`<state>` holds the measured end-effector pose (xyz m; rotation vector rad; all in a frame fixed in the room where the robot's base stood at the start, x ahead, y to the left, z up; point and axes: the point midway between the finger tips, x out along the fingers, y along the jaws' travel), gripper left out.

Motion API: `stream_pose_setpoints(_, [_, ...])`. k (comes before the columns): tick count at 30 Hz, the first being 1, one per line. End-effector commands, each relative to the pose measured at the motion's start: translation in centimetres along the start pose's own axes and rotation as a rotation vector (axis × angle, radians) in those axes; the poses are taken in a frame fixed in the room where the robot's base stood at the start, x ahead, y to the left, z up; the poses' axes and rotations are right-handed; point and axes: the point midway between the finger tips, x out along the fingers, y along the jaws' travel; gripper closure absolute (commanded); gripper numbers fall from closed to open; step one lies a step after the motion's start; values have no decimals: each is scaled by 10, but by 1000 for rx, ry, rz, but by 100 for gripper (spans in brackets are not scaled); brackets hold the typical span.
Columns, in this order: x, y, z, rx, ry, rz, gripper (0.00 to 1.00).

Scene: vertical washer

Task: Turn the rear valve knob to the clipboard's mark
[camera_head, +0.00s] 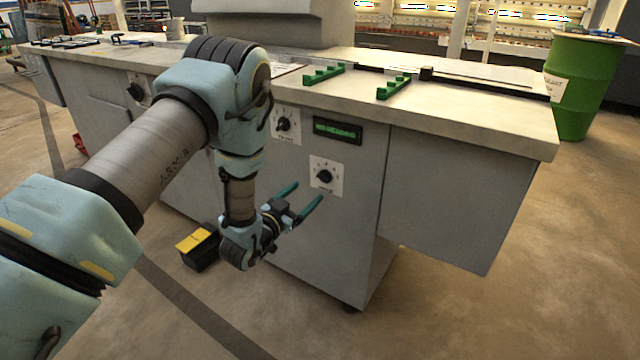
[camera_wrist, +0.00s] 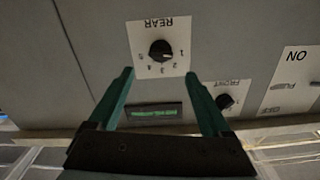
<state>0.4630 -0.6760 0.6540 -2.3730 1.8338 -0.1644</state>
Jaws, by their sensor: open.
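The rear valve knob (camera_head: 325,175) is black, on a white numbered plate low on the grey machine's front. In the wrist view the plate reads REAR upside down around the knob (camera_wrist: 160,50); its exact setting is too small to read surely. My gripper (camera_head: 308,193) is open and empty, its teal fingers pointing at the panel. In the wrist view the fingertips (camera_wrist: 159,74) lie either side of the rear plate, apart from the knob. No clipboard is clearly identifiable; a pale sheet (camera_head: 288,70) on the worktop is partly hidden by my arm.
The FRONT knob (camera_head: 283,124) and a green-lit display (camera_head: 337,130) sit above the rear knob. Another knob (camera_head: 135,90) is farther left. Green brackets (camera_head: 323,74) lie on the worktop. A yellow-topped black box (camera_head: 198,245) stands on the floor.

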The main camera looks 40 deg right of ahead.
Motion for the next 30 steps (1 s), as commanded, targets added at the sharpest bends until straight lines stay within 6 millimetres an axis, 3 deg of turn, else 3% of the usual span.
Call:
stream_pose_setpoints(6, [42,0,-1,1,2,1,18])
stream_pose_setpoints(13, [74,0,0,0,0,0,18])
stream_pose_setpoints(26, [83,0,0,-1,-2,-1,18])
stream_pose_setpoints(30, [83,0,0,-1,-2,-1,33])
